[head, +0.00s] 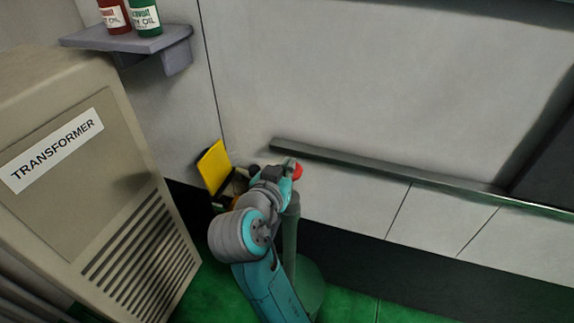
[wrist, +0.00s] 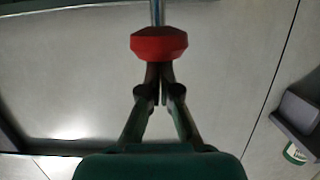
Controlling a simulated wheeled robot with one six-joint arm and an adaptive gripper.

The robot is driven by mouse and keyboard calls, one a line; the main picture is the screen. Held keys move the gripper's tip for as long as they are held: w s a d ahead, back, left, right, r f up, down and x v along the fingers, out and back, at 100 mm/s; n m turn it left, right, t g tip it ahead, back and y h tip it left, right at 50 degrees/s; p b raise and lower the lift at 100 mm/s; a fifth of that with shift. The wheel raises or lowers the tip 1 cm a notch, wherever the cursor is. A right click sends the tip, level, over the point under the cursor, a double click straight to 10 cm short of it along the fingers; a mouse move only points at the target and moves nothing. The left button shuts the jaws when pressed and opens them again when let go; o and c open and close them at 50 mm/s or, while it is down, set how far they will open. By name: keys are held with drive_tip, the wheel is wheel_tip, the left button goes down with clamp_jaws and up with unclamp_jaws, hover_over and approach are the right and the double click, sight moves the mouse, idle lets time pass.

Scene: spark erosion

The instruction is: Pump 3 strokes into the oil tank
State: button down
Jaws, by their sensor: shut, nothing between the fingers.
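A red knob (wrist: 159,43) on a thin metal rod (wrist: 157,12) is close in front of my gripper (wrist: 159,80) in the wrist view. The gripper's fingers are together, with their tips at the knob's edge and nothing between them. I cannot tell whether they touch the knob. The red knob also shows in the head view (head: 298,171), just right of my arm's end. A dark green post (head: 291,240) with a round base (head: 313,287) stands below it, partly behind my arm. I cannot tell whether this is the oil tank.
A beige transformer cabinet (head: 60,220) stands at the left. A shelf (head: 140,42) above it holds a red bottle (head: 114,17) and a green bottle (head: 145,19). A yellow panel (head: 214,167) is left of my arm. A grey rail (head: 380,170) runs along the wall. Green floor shows below.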

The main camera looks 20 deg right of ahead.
drive_tip(key=shift+f, duration=2.7)
